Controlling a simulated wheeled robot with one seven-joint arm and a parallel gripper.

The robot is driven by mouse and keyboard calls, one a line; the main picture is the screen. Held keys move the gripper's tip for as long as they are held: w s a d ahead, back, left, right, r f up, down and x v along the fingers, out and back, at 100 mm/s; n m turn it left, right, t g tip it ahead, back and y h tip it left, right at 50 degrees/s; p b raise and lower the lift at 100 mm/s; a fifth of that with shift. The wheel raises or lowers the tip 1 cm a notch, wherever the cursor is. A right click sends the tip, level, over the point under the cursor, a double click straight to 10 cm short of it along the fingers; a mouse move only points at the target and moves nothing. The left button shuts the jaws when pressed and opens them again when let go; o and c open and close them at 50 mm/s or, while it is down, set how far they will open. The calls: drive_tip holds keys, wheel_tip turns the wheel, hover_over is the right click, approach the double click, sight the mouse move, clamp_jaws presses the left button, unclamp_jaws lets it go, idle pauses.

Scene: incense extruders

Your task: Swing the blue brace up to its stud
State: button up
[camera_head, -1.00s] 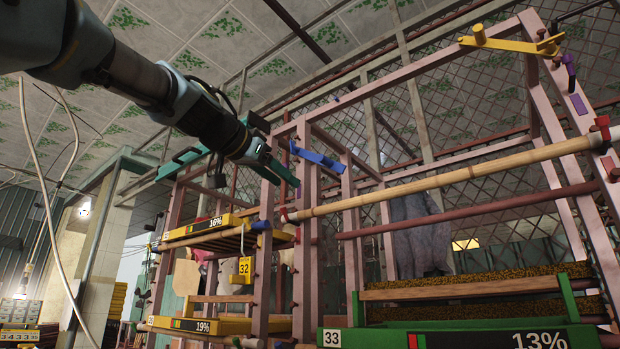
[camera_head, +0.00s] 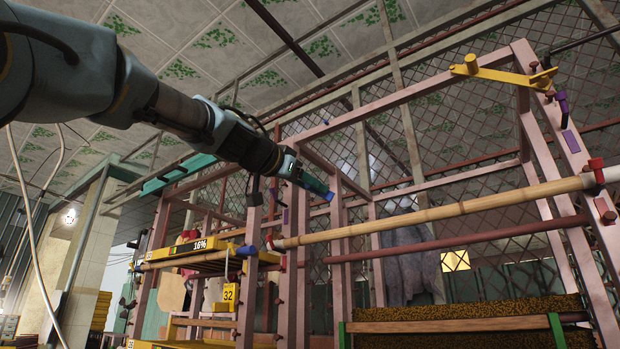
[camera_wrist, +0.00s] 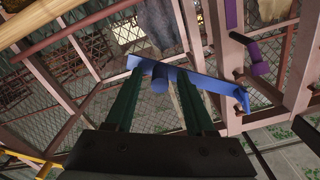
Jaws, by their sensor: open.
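The blue brace (camera_wrist: 205,84) is a flat bar slanting across the wrist view, with a hooked right end and a round blue knob (camera_wrist: 159,79) near its left part. My gripper (camera_wrist: 159,74) is open, its two dark green fingers on either side of the knob; whether they touch it I cannot tell. In the head view my gripper (camera_head: 317,186) covers most of the brace, and only a small blue end (camera_head: 330,196) shows past the fingertips. Which stud belongs to the blue brace I cannot tell.
A yellow brace (camera_head: 505,73) crosses the frame's top right, with a purple piece (camera_head: 564,110) on the post below it. A bamboo pole (camera_head: 430,214) runs in front of the pink frame (camera_head: 450,95). In the wrist view a purple handle (camera_wrist: 260,68) sits right of the brace.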

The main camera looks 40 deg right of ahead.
drive_tip(key=shift+d, duration=0.15)
clamp_jaws()
idle(0.4)
idle(1.0)
